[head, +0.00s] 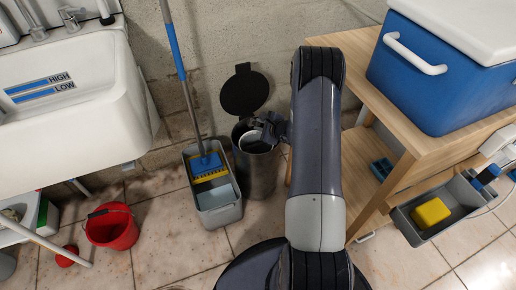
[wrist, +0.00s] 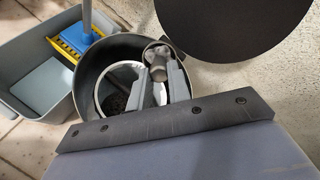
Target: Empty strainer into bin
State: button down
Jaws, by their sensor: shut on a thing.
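The bin (head: 258,175) is a dark grey cylinder on the floor, and its round black lid (head: 244,92) stands open behind it. My gripper (head: 263,135) is at the bin's mouth, shut on the strainer (head: 252,142). In the wrist view the strainer (wrist: 101,92) shows as a pale ring with a dark middle, within the outline of the bin's rim (wrist: 82,72). My gripper's fingers (wrist: 161,88) are beside it, partly covering it. I cannot tell whether anything is left in the strainer.
A grey mop bucket (head: 219,207) with a blue-handled mop (head: 178,52) stands just left of the bin. A wooden shelf unit (head: 398,178) with a blue cooler (head: 432,80) is at right. A white sink (head: 75,110) and red bucket (head: 112,228) are at left.

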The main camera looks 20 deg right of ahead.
aim_at(252, 120)
jog(key=shift+s+d+f+t+y+b, duration=0.15)
jog(key=shift+s+f+t+y+b, duration=0.25)
jog(key=shift+t+b, duration=0.95)
dwell(0.3)
jog(key=shift+s+f+b, duration=0.15)
jog(key=shift+s+b, duration=0.15)
jog(key=shift+b, duration=0.6)
jog(key=w+r+g+p, duration=0.1)
jog(key=p, duration=0.2)
jog(key=shift+r+p, duration=0.3)
jog(key=g+p, duration=0.1)
jog(key=p, duration=0.1)
jog(key=w+r+g+h+p, duration=0.1)
jog(key=g+p, duration=0.1)
jog(key=shift+a+p, duration=0.25)
jog(key=shift+p, duration=0.1)
jog(key=p, duration=0.1)
jog(key=g+p, duration=0.1)
jog(key=p, duration=0.1)
jog(key=shift+w+a+h, duration=0.1)
jog(key=shift+w+h, duration=0.15)
jog(key=shift+h, duration=0.05)
jog(key=shift+f+g, duration=0.25)
jog(key=shift+f, duration=0.15)
jog(key=g+p, duration=0.1)
jog(key=p, duration=0.2)
jog(key=shift+w+r+p, duration=0.3)
jog(key=shift+w+r, duration=0.05)
